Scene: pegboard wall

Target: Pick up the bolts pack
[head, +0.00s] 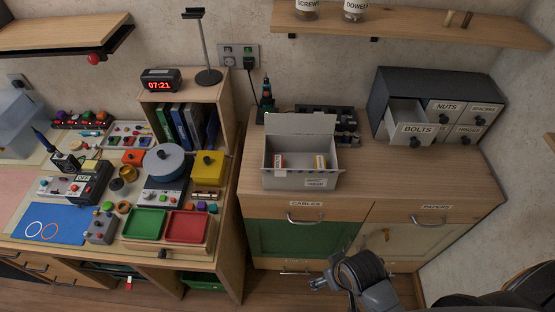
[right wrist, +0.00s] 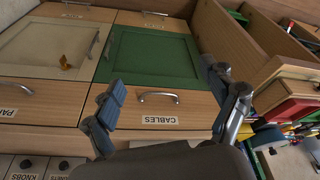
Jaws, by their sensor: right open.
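The drawer labelled BOLTS (head: 405,127) is pulled open from the dark drawer unit on the right of the cabinet top; its inside looks empty from here. An open grey box (head: 287,180) stands on the cabinet top with its lid raised. Inside it are a small red and white pack (head: 279,161) and a yellowish and white pack (head: 321,162); I cannot read either print, so I cannot tell which is the bolts pack. My right gripper (head: 322,283) is open and empty in front of the green cabinet door. The right wrist view (right wrist: 168,108) shows its fingers spread apart.
The green door (head: 300,238) and CABLES drawer handle (head: 305,219) are close to the right gripper. A cream door with a key (head: 387,234) is beside it. The crowded workbench with a red tray (head: 187,225) is on the left. Cabinet top right of the box is clear.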

